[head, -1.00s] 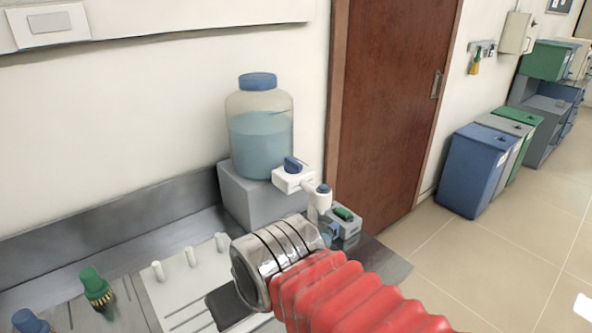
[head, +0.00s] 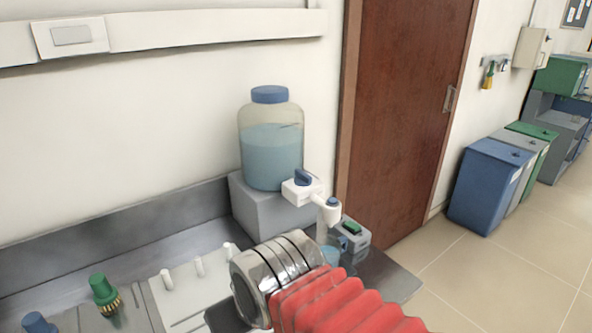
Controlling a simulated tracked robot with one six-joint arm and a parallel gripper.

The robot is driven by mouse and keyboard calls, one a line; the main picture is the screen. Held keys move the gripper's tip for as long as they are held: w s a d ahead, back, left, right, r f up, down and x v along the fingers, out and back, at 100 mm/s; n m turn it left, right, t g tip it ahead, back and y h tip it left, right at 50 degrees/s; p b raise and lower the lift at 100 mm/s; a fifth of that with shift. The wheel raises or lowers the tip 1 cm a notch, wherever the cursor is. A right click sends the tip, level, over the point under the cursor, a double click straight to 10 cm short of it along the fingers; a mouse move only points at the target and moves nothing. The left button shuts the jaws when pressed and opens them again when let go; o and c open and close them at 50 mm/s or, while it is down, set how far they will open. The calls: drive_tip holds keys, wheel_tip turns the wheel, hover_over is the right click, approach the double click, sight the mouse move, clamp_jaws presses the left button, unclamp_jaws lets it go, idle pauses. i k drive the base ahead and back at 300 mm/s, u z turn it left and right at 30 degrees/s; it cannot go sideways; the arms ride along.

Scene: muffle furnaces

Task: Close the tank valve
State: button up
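The tank (head: 270,150) is a clear jar with a blue lid, partly filled with blue liquid. It stands on a grey block at the back of the counter. Its white valve (head: 298,193) carries a blue handle (head: 305,178) and a white spout (head: 328,212) with a blue cap. Under the spout is a clear vessel with pale blue contents, partly hidden by my arm. I cannot tell whether liquid is running. My arm's metal wrist and red sleeve are in front of and below the valve, apart from the handle in the picture. No gripper fingers show.
A grey box with a green top (head: 351,227) stands right of the spout, near the counter's right end. Green (head: 104,293) and blue-capped items and a white rack with pegs (head: 185,290) are at left. Bins (head: 487,185) and a brown door (head: 405,120) are beyond.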

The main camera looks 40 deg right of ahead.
sight(302, 179)
drive_tip(key=u, duration=0.9)
drive_tip(key=k, duration=1.15)
drive_tip(key=z, duration=1.25)
drive_tip(key=i, duration=0.85)
